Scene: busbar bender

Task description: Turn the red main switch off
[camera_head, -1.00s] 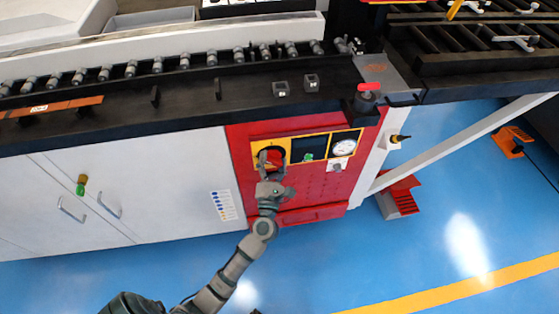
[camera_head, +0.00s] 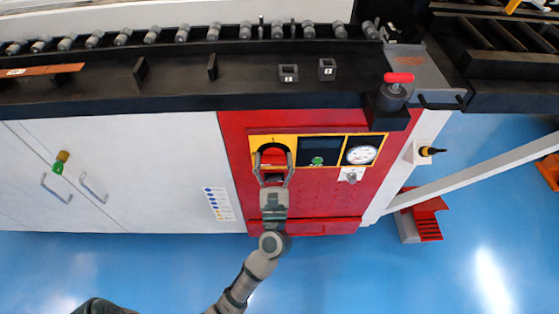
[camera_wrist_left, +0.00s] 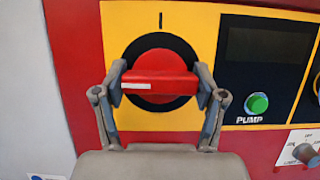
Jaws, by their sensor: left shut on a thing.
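The red main switch (camera_wrist_left: 160,82) is a round red knob with a bar handle on a black disc, set in a yellow plate (camera_wrist_left: 189,120). In the left wrist view its handle lies horizontal, with a white stripe on its left half. A black mark stands on the plate above the knob. My left gripper (camera_wrist_left: 160,88) has one finger at each end of the handle and is shut on it. In the head view the left gripper (camera_head: 273,168) reaches up to the switch and hides part of it. My right gripper is not in view.
Right of the switch are a dark display (camera_head: 318,147), a green pump button (camera_wrist_left: 257,103) and a round gauge (camera_head: 361,154). A small grey knob (camera_wrist_left: 307,154) sits lower right. A black ledge (camera_head: 180,95) juts out above the red panel. Blue floor lies below.

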